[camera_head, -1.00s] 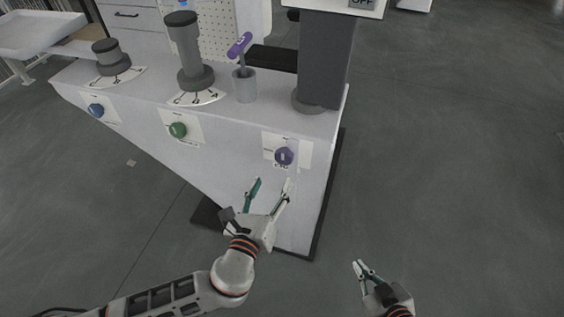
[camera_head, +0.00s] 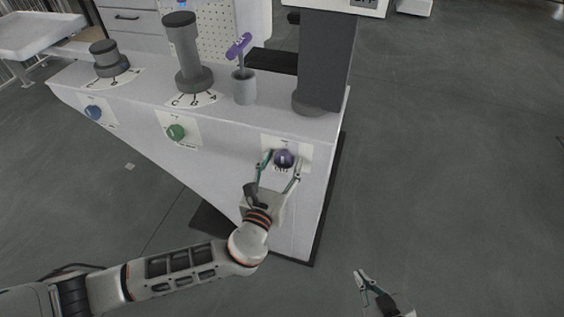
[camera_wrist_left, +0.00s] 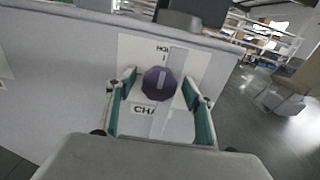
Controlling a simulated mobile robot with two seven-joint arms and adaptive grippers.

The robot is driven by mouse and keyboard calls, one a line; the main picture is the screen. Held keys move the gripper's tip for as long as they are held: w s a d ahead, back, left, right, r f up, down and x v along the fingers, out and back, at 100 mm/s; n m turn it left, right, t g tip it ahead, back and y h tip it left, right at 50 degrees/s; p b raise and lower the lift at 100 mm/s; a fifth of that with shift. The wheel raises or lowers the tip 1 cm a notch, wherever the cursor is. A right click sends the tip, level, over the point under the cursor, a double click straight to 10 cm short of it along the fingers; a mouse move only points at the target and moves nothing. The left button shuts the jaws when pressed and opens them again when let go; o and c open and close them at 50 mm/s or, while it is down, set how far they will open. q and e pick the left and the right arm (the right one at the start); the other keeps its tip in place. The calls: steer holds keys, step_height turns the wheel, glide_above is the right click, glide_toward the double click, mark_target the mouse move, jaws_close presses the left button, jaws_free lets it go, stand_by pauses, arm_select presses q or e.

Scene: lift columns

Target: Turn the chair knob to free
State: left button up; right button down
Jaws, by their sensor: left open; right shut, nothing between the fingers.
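The purple chair knob (camera_head: 284,158) sits on a white label plate (camera_head: 302,150) on the front face of the bench. In the left wrist view the knob (camera_wrist_left: 158,84) has a pale pointer bar running nearly upright, with partly covered lettering "CHA" below it. My left gripper (camera_head: 282,164) is open, with one finger on each side of the knob. In the left wrist view its green-padded fingers (camera_wrist_left: 160,92) stand apart from the knob, with gaps on both sides. My right gripper (camera_head: 360,272) is shut and empty, low and away from the bench.
A green knob (camera_head: 176,132) and a blue knob (camera_head: 93,112) sit on the same face to the left. Grey columns with dials and a purple-handled item in a grey cup (camera_head: 244,88) stand on the bench top. The floor to the right is clear.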

arm_select(q)
steer(key=c, duration=1.1)
steer(key=shift+o, duration=0.2)
